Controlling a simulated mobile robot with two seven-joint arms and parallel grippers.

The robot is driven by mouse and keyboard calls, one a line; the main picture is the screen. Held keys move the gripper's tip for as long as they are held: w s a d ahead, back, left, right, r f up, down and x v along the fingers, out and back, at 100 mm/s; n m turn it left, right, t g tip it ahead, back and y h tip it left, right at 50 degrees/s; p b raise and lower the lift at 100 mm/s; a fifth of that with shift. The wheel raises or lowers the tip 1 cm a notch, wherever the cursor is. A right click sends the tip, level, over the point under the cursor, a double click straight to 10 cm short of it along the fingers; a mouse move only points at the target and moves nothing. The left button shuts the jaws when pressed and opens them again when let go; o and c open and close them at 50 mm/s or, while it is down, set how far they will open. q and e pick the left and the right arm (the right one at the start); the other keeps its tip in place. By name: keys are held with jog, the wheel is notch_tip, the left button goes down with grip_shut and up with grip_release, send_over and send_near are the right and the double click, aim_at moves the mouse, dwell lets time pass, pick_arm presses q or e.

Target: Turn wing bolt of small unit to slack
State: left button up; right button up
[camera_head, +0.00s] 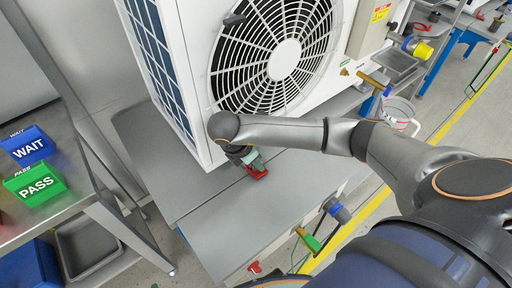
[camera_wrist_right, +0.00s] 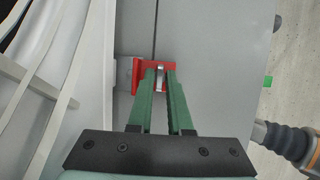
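The small red unit (camera_head: 258,173) sits on the grey bench beside the foot of the large white fan unit. In the right wrist view the red unit (camera_wrist_right: 138,70) shows as a bracket, with a pale metal wing bolt (camera_wrist_right: 159,72) at its middle. My right gripper (camera_head: 252,160) points down at it from above. In the right wrist view its two green fingers (camera_wrist_right: 160,78) lie close together, one on each side of the wing bolt, which fills the narrow gap. The fingers hide part of the bolt and unit. My left gripper is not in view.
The large white fan unit (camera_head: 185,85) stands behind my right gripper. The bench (camera_head: 235,225) is clear in front. A green-handled valve (camera_head: 308,240) and another red part (camera_head: 255,267) are at the bench's front edge. WAIT (camera_head: 28,146) and PASS (camera_head: 36,184) bins stand at left.

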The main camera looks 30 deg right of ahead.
grip_shut()
dwell(0.3)
